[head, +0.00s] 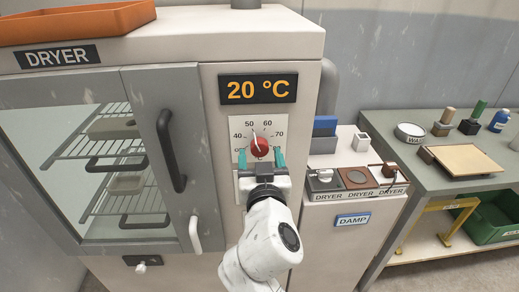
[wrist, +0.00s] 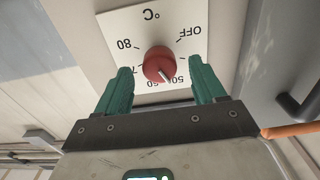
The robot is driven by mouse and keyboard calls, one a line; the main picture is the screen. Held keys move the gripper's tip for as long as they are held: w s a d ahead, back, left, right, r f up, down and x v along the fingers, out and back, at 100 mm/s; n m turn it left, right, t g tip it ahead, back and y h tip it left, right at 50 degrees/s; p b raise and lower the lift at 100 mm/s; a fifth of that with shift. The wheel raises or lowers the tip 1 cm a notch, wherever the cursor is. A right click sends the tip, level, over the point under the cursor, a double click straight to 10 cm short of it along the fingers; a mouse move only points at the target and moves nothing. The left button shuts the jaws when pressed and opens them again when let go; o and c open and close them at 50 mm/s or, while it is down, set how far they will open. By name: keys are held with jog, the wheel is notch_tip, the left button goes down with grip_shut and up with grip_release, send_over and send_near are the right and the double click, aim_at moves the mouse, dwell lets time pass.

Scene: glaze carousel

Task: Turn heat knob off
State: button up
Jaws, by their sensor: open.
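The red heat knob (head: 259,147) sits on a white dial plate on the dryer front, under the display. It also shows in the wrist view (wrist: 157,61), with its pale pointer between the 50 and 60 marks. OFF (wrist: 190,31) is printed on the plate, upside down in the wrist view. My gripper (head: 261,157) is open just in front of the knob. In the wrist view, its two green fingers (wrist: 160,66) stand to either side of the knob, with a visible gap on both sides. I cannot tell how far the fingertips are from the plate.
The dryer display (head: 258,89) reads 20 °C. The dryer door handle (head: 171,150) juts out left of the dial. An orange tray (head: 80,22) lies on top. A low cabinet labelled DAMP (head: 353,220) and a workbench (head: 455,182) with tools stand to the right.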

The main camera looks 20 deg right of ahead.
jog(key=shift+x, duration=1.25)
jog(key=shift+c, duration=0.3)
jog(key=c, duration=1)
